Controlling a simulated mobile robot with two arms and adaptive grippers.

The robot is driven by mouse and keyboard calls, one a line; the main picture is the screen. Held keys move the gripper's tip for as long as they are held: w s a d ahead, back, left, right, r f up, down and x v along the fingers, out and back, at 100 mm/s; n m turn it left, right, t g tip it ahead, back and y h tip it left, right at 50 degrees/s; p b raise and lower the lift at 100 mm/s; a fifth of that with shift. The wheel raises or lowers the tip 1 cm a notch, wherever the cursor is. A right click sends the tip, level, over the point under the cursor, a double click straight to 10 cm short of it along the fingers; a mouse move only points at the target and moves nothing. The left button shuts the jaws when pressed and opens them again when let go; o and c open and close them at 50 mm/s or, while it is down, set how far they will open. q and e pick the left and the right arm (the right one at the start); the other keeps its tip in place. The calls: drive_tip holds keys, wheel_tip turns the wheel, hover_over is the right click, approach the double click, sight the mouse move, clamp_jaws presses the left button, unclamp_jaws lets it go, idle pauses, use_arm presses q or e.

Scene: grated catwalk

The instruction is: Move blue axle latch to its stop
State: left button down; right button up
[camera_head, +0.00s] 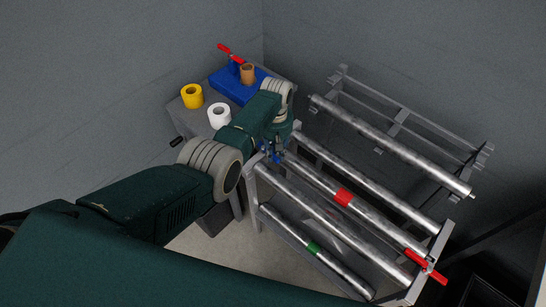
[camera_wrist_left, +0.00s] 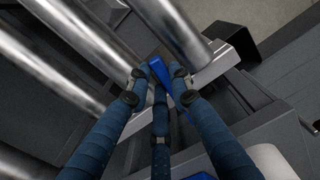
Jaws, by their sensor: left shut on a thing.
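The blue axle latch (camera_wrist_left: 156,64) shows in the left wrist view as a flat blue bar between my fingers, beside the end of a metal roller. My left gripper (camera_wrist_left: 160,78) has its dark blue fingers closed around the bar. In the head view my left gripper (camera_head: 271,153) is at the left end of the roller rack (camera_head: 256,192), reaching down from above. There the fingers and wrist hide most of the latch, and its exact angle cannot be told. My right gripper is not in view.
The rack holds several metal rollers, one with a red band (camera_head: 343,197) and one with a green band (camera_head: 313,248). A red latch (camera_head: 426,267) sits at its right end. A table at the back left carries a yellow roll (camera_head: 191,96), a white roll (camera_head: 219,116) and a blue dispenser (camera_head: 228,88).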

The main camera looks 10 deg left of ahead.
use_arm(q)
drive_tip(key=shift+w+d+n+b, duration=0.3)
drive_tip(key=shift+w+n+b, duration=0.35)
drive_tip(key=shift+n, duration=0.55)
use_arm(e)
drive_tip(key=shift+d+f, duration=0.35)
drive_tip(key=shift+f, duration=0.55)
use_arm(q)
drive_tip(key=c, duration=1.5)
unclamp_jaws()
drive_tip(key=shift+c, duration=0.2)
wheel_tip(320, 180, up, 12)
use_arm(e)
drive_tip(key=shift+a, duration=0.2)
